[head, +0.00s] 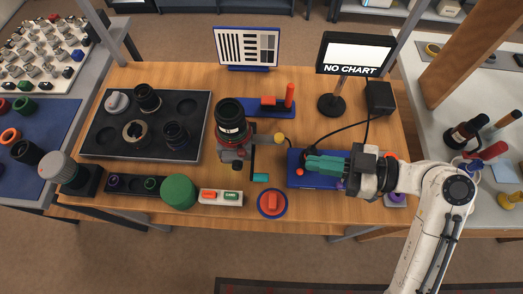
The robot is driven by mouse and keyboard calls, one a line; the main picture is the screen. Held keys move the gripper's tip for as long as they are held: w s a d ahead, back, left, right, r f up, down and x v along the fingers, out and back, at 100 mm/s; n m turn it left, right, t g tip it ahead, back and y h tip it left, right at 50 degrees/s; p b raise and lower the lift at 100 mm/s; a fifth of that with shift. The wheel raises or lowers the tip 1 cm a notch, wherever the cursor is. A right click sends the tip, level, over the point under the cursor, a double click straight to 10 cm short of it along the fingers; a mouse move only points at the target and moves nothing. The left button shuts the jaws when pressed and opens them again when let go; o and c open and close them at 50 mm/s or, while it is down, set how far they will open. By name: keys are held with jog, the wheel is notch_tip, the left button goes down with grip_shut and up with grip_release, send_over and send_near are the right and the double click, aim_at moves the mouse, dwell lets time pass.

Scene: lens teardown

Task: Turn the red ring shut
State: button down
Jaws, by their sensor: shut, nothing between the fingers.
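A black lens (230,112) stands upright in a red and grey holder (236,150) near the middle of the table. A thin red ring (232,130) goes around its lower barrel; its exact turn cannot be read at this size. My gripper (308,164) has green fingers pointing left, to the right of the lens and apart from it. The fingers are shut and empty above a blue pad (298,181), partly hiding it.
A dark tray (100,146) with lens parts lies at the left. A red knob on a blue disc (272,215) and a green round knob (179,191) sit in front. A NO CHART display (355,55), a striped chart (247,47) and a red-handled tool (289,95) stand behind.

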jog(key=p+x, duration=0.3)
jog(key=x, duration=0.9)
jog(key=shift+a, duration=0.25)
jog(key=shift+a+f, duration=0.1)
jog(key=shift+a, duration=0.05)
